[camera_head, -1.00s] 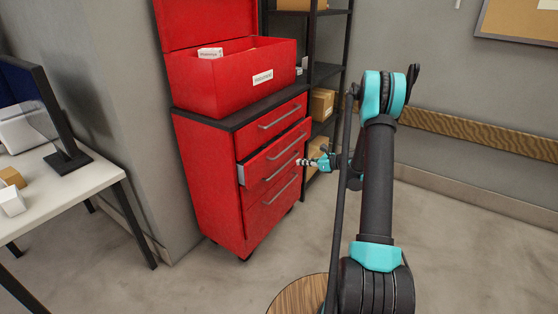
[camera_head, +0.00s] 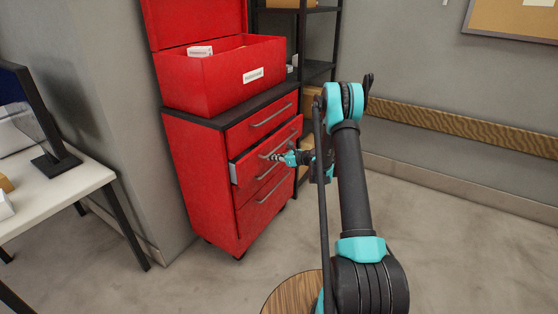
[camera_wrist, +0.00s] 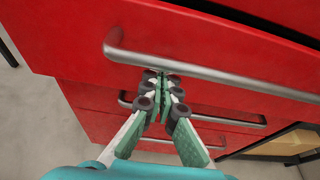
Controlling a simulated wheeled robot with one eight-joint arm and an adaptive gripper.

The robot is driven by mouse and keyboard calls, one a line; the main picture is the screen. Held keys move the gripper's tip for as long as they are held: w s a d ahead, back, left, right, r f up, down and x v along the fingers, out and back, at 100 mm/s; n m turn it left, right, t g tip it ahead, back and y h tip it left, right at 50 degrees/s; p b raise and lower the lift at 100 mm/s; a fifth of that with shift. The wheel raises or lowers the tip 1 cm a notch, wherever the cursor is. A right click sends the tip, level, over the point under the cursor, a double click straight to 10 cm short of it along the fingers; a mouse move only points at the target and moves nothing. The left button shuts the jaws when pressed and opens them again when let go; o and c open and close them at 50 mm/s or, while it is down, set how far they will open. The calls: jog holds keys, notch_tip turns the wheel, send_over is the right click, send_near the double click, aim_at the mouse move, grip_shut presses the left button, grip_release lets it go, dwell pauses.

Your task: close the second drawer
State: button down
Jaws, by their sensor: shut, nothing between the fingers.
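The red cabinet (camera_head: 205,190) has several drawers with grey bar handles. Its second drawer (camera_head: 248,160) from the top sticks out slightly, with its pale side showing at the left. My gripper (camera_head: 276,156) is shut and empty in front of that drawer, close to its handle. In the wrist view my shut gripper (camera_wrist: 162,78) has its fingertips just below the drawer's handle (camera_wrist: 200,72), at the red front (camera_wrist: 70,30). Whether the fingertips touch the front or the handle, I cannot tell.
An open red box (camera_head: 225,80) stands on the cabinet's dark top. A white desk (camera_head: 55,190) with a monitor (camera_head: 35,115) is at the left. A dark shelf rack (camera_head: 318,70) stands behind the cabinet.

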aim_at(265, 154)
jog(key=shift+w+a, duration=0.2)
jog(key=shift+a, duration=0.05)
jog(key=shift+w+a, duration=0.7)
jog(key=shift+a, duration=0.25)
jog(key=shift+w+a, duration=0.7)
jog(key=shift+a, duration=0.25)
